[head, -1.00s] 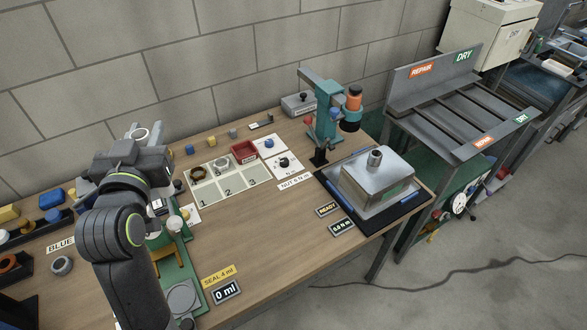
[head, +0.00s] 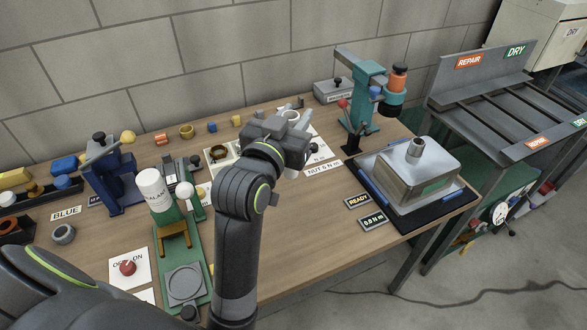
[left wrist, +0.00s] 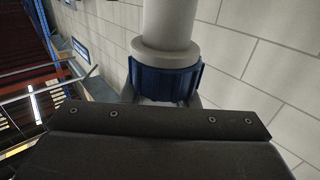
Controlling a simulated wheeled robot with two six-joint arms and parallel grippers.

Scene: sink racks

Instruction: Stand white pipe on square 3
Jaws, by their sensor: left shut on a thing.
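The white pipe (left wrist: 168,25) shows in the left wrist view with a blue ribbed collar (left wrist: 165,82) around its lower part. My left gripper (head: 297,119) is shut on it at the collar. The gripper is over the back middle of the bench. Square 3 is hidden behind my arm. My right gripper is out of view.
A teal stand (head: 367,90) with an orange-topped tool and a metal block (head: 410,175) on a dark mat are to the right. A green fixture with a white SEALANT cylinder (head: 155,190) and a blue press (head: 113,180) are left of my arm.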

